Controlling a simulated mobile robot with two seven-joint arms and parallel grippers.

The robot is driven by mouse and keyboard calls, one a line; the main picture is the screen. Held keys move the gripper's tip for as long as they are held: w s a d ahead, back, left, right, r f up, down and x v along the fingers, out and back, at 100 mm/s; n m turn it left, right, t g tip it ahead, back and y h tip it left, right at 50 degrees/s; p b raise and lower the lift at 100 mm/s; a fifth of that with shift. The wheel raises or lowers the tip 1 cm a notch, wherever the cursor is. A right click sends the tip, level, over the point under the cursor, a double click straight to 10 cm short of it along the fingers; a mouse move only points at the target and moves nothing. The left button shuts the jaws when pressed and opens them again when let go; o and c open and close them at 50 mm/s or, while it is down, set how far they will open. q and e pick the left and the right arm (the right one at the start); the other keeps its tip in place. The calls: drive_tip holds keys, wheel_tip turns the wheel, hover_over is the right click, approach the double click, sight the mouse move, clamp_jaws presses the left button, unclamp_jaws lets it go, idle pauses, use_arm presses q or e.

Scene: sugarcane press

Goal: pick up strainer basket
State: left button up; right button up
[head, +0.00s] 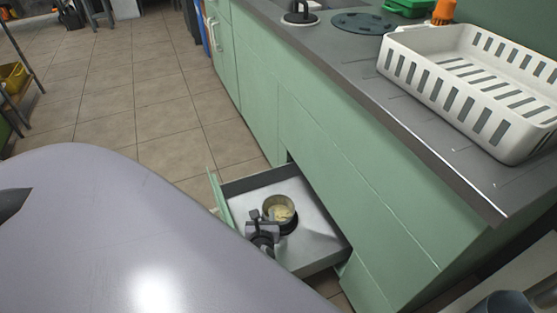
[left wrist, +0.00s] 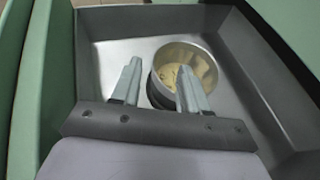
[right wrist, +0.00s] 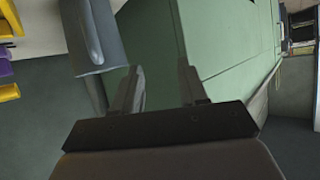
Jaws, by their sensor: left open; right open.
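The strainer basket looks to be the round metal cup (head: 280,208) with pale yellowish pieces inside, in the open drawer. It also shows in the left wrist view (left wrist: 205,66). My left gripper (head: 262,221) is open over the drawer, at the cup's near left side. In the left wrist view its fingers (left wrist: 159,72) straddle the cup's left rim, with the right finger overlapping the cup's inside. I cannot tell whether they touch it. A dark ring or base shows under the cup. My right gripper (right wrist: 161,72) is open and empty, away from the drawer, facing green cabinet panels.
The open drawer (head: 322,222) has grey walls close around my left gripper. Green cabinets (head: 330,165) rise beside it, under a grey counter (head: 345,58). A white slotted rack (head: 462,88) stands on the counter. The tiled floor (head: 120,90) at left is mostly clear.

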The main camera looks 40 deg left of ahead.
sight(264, 205)
use_arm(q)
drive_tip(key=w+a+f+b, duration=0.1)
drive_tip(key=b, duration=0.1)
drive_tip(key=w+a+f+b, duration=0.1)
drive_tip(key=w+f+b, duration=0.1)
drive_tip(key=w+a+f+b, duration=0.1)
drive_tip(key=f+b, duration=0.1)
drive_tip(key=shift+w+a, duration=0.15)
drive_tip(key=shift+a, duration=0.15)
drive_tip(key=shift+w+a+b, duration=0.2)
drive_tip(key=shift+w+b, duration=0.05)
drive_tip(key=shift+b, duration=0.15)
drive_tip(key=shift+w+a, duration=0.25)
drive_tip(key=shift+w, duration=0.05)
use_arm(e)
drive_tip(key=a+y, duration=0.1)
drive_tip(key=w+a+f+y, duration=0.1)
drive_tip(key=a+f, duration=0.1)
drive_tip(key=a, duration=0.1)
drive_tip(key=shift+w+m+t+y, duration=0.25)
drive_tip(key=shift+m+t+y, duration=0.15)
drive_tip(key=shift+r, duration=0.1)
use_arm(q)
clamp_jaws()
